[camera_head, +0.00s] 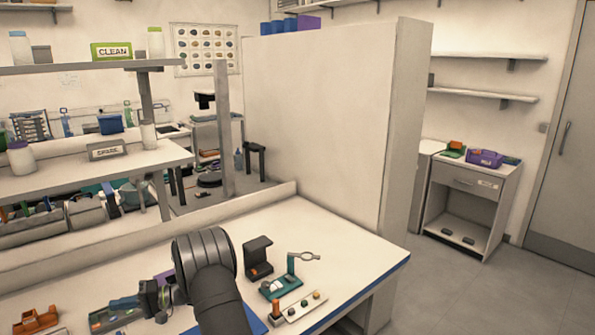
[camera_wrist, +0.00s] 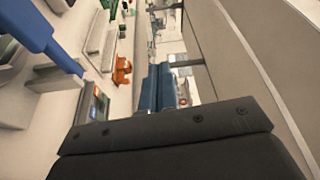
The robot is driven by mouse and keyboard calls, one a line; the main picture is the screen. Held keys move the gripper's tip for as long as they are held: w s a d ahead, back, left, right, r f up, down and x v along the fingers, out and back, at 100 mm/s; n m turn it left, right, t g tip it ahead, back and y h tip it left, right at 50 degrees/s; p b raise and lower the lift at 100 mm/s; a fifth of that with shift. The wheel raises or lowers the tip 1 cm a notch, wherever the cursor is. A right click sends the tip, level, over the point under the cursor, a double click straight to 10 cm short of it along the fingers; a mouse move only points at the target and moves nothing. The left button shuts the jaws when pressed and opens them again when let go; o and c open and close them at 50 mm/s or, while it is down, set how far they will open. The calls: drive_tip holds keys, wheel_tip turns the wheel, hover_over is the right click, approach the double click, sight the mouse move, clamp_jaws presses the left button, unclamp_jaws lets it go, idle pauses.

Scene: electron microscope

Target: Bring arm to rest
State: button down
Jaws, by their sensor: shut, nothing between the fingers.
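My gripper (camera_head: 114,304) shows in the head view at the lower left, with its blue fingers pointing left over the bench. In the wrist view, its two blue fingers (camera_wrist: 165,68) lie side by side beyond the dark wrist housing. The gripper is shut and empty. My dark arm is bent above the white bench (camera_head: 335,235). The fingers appear above or beside a small tray of coloured parts (camera_head: 100,321), and I cannot tell whether they touch it.
An orange rack (camera_head: 35,320) sits at the lower left. Right of my arm stand a black holder (camera_head: 258,256), a teal stand with a ring (camera_head: 282,284) and a pale block with knobs (camera_head: 300,309). A tall partition (camera_head: 320,125) rises behind the bench.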

drive_tip(key=w+a+f+m+h, duration=0.2)
drive_tip(key=w+a+f+m, duration=0.1)
drive_tip(key=w+a+m, duration=0.3)
drive_tip(key=shift+f+m+t, duration=0.2)
drive_tip(key=shift+m+t, duration=0.1)
idle(0.7)
drive_tip(key=shift+a, duration=0.1)
